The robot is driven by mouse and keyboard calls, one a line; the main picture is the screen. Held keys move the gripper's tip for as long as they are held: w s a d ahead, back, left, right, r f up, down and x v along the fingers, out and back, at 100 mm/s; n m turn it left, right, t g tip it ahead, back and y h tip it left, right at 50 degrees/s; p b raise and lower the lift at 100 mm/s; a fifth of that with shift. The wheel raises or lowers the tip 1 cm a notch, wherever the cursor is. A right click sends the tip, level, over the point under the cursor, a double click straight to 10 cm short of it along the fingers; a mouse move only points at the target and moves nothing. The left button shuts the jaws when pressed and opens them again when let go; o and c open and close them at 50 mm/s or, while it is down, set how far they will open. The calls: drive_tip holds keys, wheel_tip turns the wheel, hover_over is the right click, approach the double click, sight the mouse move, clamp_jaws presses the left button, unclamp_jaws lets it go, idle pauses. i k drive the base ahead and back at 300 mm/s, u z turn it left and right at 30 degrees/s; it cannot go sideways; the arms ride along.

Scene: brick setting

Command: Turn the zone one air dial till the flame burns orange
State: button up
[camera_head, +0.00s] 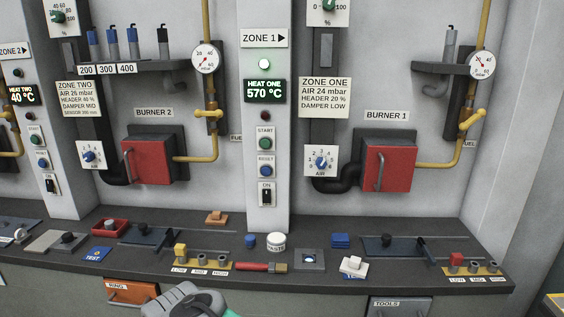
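The zone one air dial (321,160) is a blue knob on a white numbered plate marked AIR, on the wall left of the red Burner 1 box (388,166). Its exact setting is too small to read surely. The zone one card (325,97) above it reads air 24 mbar, header 20 %, damper low. No flame shows clearly. A grey square plate (310,259) on the counter has a round dark centre with a pale blue spot; I cannot tell whether this is a flame. My gripper (184,300) is at the bottom edge, well below the dial; its fingers are not clear.
A similar air dial (91,155) belongs to zone two, beside the Burner 2 box (147,159). The pillar (266,205) carries the Heat One display at 570 °C. A white tub (276,243), blue blocks and a red-handled brush (262,267) stand on the counter (340,284).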

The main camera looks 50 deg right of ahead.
sight(321, 163)
drive_tip(key=z, duration=0.4)
drive_tip(key=i, duration=0.95)
drive_tip(key=z, duration=0.75)
